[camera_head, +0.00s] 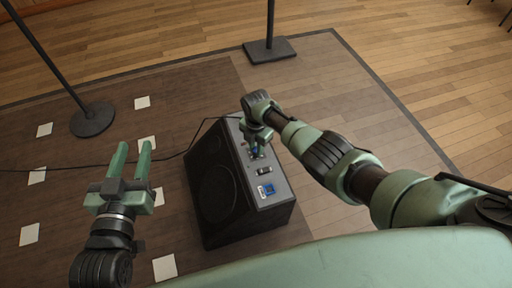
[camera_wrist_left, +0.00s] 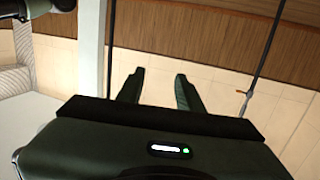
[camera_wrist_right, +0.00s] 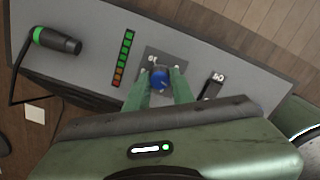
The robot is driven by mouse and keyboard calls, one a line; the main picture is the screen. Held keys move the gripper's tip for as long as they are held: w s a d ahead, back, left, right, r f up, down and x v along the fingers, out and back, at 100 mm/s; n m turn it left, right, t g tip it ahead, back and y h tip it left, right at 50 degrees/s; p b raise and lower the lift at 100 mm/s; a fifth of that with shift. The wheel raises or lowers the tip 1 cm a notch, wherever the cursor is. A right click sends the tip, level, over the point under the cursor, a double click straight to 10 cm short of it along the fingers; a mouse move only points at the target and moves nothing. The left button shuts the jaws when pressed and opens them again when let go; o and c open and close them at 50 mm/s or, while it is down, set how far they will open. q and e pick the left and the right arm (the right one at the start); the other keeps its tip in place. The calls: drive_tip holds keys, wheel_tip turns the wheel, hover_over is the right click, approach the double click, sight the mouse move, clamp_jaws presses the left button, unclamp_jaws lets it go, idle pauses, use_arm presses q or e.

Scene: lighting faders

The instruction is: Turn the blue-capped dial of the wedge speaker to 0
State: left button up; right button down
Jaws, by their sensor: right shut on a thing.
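The wedge speaker (camera_head: 210,190) is a black box with a grey control panel (camera_wrist_right: 90,25) on top, standing on the dark floor. The blue-capped dial (camera_wrist_right: 160,78) sits on a dark square plate in the right wrist view. Small white marks around it are too small to read, and its pointer is unclear. My right gripper (camera_wrist_right: 158,84) is shut on the dial, one finger on each side. In the head view it reaches down onto the panel (camera_head: 257,148) and mostly hides the dial. My left gripper (camera_head: 134,160) is open and empty, left of the speaker.
The panel has a green-to-red level meter (camera_wrist_right: 123,58), a plugged-in black connector (camera_wrist_right: 58,41) with a cable, a black switch (camera_wrist_right: 213,85) and a blue square part (camera_head: 269,189). Two stand bases (camera_head: 92,119) (camera_head: 270,49) and several white paper squares are on the floor.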

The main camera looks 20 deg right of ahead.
drive_tip(key=n, duration=0.2)
drive_tip(key=shift+n, duration=0.4)
drive_tip(key=n+b, duration=0.1)
drive_tip(key=n, duration=0.2)
drive_tip(key=shift+n, duration=0.3)
drive_tip(key=n, duration=0.3)
drive_tip(key=shift+b, duration=0.3)
use_arm(q)
wheel_tip(320, 180, up, 9)
drive_tip(key=s+d+t+h, duration=0.1)
drive_tip(key=t+h, duration=0.1)
drive_tip(key=t, duration=0.3)
drive_tip(key=shift+r, duration=0.2)
use_arm(e)
drive_tip(key=shift+n, duration=1.3)
drive_tip(key=c, duration=1.2)
unclamp_jaws()
drive_tip(key=shift+r, duration=0.1)
